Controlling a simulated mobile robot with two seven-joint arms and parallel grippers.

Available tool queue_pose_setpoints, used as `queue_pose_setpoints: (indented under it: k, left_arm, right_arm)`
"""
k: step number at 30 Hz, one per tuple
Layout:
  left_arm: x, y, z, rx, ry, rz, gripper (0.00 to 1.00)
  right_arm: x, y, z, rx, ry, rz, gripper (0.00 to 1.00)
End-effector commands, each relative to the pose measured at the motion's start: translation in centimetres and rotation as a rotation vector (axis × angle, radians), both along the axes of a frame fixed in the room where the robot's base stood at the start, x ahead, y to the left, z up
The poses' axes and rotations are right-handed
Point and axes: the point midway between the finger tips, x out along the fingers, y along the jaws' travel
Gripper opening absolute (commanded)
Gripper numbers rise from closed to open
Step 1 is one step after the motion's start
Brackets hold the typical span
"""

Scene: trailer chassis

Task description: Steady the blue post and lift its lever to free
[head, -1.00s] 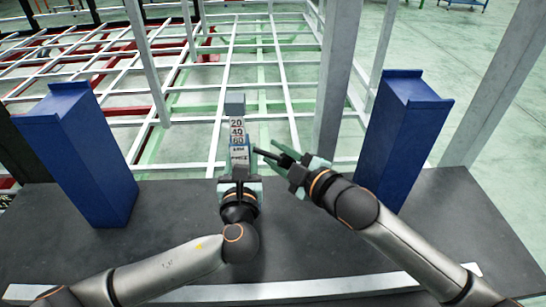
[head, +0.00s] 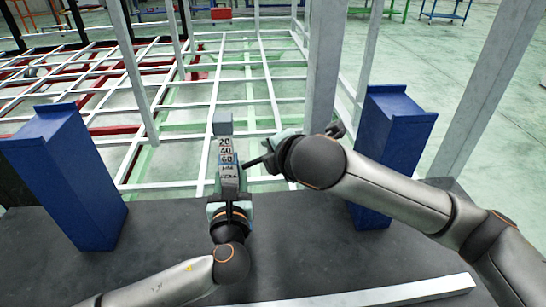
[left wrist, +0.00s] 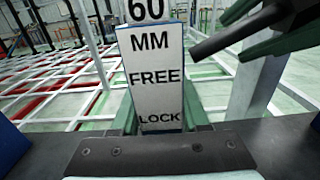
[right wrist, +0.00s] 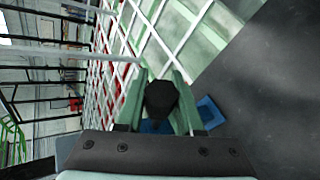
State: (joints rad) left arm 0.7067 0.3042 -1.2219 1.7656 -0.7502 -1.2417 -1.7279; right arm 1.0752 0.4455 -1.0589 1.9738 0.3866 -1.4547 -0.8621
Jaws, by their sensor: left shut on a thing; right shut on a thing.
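The post (head: 226,150) stands upright near the table's far edge. Its white face reads 20, 40, 60, and in the left wrist view (left wrist: 157,75) also MM, FREE and LOCK, with blue edges. My left gripper (head: 229,184) is shut around its lower part, a finger on each side. The black lever (head: 257,161) sticks out from the post's right side, sloping up to the right. My right gripper (head: 279,150) is shut on its outer end. In the right wrist view, the lever's dark end (right wrist: 161,98) lies between the fingers. The lever's joint is unclear.
Tall blue boxes stand on the dark table (head: 150,265), one at the left (head: 70,180) and one at the right (head: 392,140), partly behind my right arm. A grey upright (head: 325,70) rises close behind my right gripper. A white frame grid (head: 200,100) spreads beyond.

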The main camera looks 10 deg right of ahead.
Motion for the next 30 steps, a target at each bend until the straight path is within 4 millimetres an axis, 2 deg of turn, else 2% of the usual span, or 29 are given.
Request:
queue_pose_setpoints:
  k: [13, 30]
  left_arm:
    - [-0.1, -0.1, -0.1, 0.002, 0.002, -0.003, 0.00]
    - [-0.1, -0.2, -0.1, 0.003, 0.002, -0.005, 0.00]
  right_arm:
    - [0.0, 0.8, 1.7, -0.288, 0.002, 0.001, 0.00]
    - [0.0, 0.9, 2.0, -0.360, 0.004, 0.001, 0.00]
